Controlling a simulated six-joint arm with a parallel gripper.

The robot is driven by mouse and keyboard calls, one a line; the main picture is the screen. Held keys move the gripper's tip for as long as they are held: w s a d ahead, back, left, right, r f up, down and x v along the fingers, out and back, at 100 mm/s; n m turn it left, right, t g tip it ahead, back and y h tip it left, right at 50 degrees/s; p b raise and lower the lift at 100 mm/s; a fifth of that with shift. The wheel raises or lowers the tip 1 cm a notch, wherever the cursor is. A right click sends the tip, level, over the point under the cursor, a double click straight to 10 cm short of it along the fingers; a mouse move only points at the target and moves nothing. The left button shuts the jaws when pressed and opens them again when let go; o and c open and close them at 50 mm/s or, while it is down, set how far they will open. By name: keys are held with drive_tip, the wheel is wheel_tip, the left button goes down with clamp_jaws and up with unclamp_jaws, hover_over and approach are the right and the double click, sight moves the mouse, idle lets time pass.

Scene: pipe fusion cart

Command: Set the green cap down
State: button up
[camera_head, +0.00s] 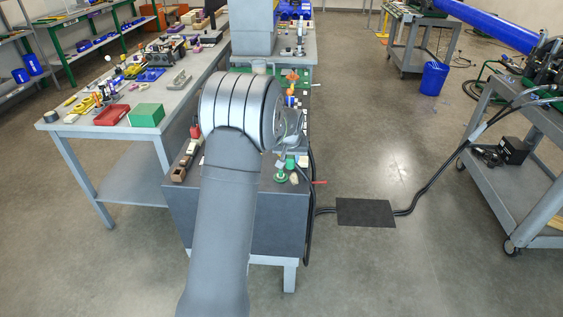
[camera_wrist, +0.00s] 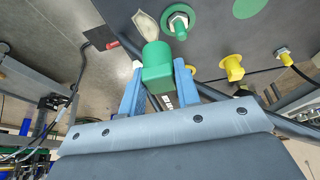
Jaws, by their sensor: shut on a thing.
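In the wrist view the green cap (camera_wrist: 157,66) is between the two blue fingers of my gripper (camera_wrist: 158,78), which is shut on it. The cap is a rounded green block with its narrower end pointing away from my wrist. The dark grey cart top lies beyond it; I cannot tell how large the gap is, or whether they touch. In the head view my arm hides most of the gripper, and I cannot clearly pick out the held cap among the small green parts there.
A green fitting with a metal nut (camera_wrist: 178,22), a green disc (camera_wrist: 249,7) and yellow fittings (camera_wrist: 233,68) are near the cap in the wrist view. In the head view, the grey cart (camera_head: 275,228) has crowded parts on top. A workbench (camera_head: 115,130) stands left.

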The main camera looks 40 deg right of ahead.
drive_tip(key=s+d+r, duration=0.1)
drive_tip(key=s+r, duration=0.3)
drive_tip(key=s, duration=0.2)
drive_tip(key=w+a+f, duration=0.2)
drive_tip(key=w+a, duration=0.1)
drive_tip(key=w, duration=0.3)
drive_tip(key=w+a+f, duration=0.3)
drive_tip(key=w, duration=0.3)
drive_tip(key=w+a+f, duration=0.2)
drive_tip(key=w+a, duration=0.2)
drive_tip(key=w, duration=0.2)
drive_tip(key=shift+f, duration=0.2)
drive_tip(key=shift+w+f, duration=0.15)
drive_tip(key=shift+f, duration=1.9)
drive_tip(key=shift+f, duration=0.15)
drive_tip(key=o, duration=0.9)
drive_tip(key=shift+o, duration=0.2)
